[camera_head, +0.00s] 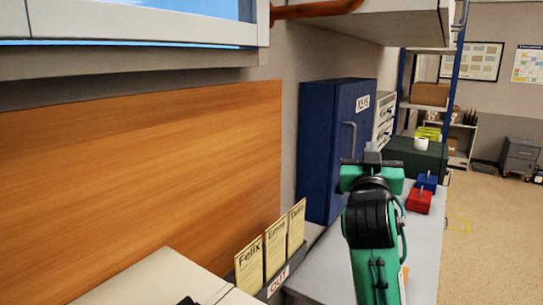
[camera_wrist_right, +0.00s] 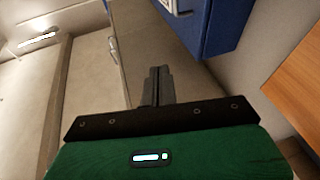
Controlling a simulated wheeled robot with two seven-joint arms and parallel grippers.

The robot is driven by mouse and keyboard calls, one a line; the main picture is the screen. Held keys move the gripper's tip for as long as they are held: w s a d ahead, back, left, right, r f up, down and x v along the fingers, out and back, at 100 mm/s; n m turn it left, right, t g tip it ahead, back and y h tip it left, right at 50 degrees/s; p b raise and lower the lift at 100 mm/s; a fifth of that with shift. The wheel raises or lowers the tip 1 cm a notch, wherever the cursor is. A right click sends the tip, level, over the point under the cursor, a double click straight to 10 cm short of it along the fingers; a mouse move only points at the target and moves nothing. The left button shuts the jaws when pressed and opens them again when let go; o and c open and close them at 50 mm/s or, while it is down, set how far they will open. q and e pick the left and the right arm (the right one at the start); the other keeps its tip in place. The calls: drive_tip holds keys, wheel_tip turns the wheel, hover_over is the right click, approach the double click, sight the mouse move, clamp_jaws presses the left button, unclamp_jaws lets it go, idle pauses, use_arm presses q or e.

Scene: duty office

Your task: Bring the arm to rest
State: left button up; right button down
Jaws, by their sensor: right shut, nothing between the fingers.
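My right arm reaches forward over the grey counter in the head view. Its right gripper (camera_head: 372,153) is raised in front of the blue key cabinet and points away from me. In the right wrist view the right gripper (camera_wrist_right: 158,85) has its two dark fingers together with nothing between them. The fingers touch nothing that I can see. My left gripper shows in neither view.
A blue cabinet marked KEYS (camera_head: 325,150) stands left of the gripper. Red (camera_head: 419,201) and blue (camera_head: 427,182) padlock-like blocks sit on the counter (camera_head: 318,277). A dark green box (camera_head: 405,160) bears a white mug (camera_head: 421,144). Name cards (camera_head: 275,252) stand in an OUT holder. Floor at right is open.

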drive_tip(key=s+d+f+n+g+y, duration=0.1)
drive_tip(key=s+f+g, duration=0.25)
drive_tip(key=f, duration=0.85)
drive_tip(key=s+d+f+n+g+y, duration=0.15)
drive_tip(key=s+f, duration=0.25)
drive_tip(key=f, duration=0.7)
drive_tip(key=s+f+g+y, duration=0.2)
drive_tip(key=s+f+g, duration=0.1)
drive_tip(key=f, duration=0.9)
drive_tip(key=s+f+n+g+y, duration=0.1)
drive_tip(key=s+f+g, duration=0.2)
drive_tip(key=s+f, duration=0.45)
drive_tip(key=s+f+n+g+y, duration=0.1)
drive_tip(key=s+f+g, duration=0.3)
drive_tip(key=s, duration=0.7)
drive_tip(key=s+f+g, duration=0.2)
drive_tip(key=s+f, duration=0.5)
drive_tip(key=s, duration=0.3)
wheel_tip(320, 180, down, 29)
drive_tip(key=g, duration=0.1)
drive_tip(key=s+d+f+g, duration=0.1)
drive_tip(key=s+d+f, duration=0.2)
drive_tip(key=s+f, duration=1.6)
drive_tip(key=shift+f+n+g, duration=0.3)
drive_tip(key=shift+f+n, duration=0.05)
drive_tip(key=shift+f, duration=0.6)
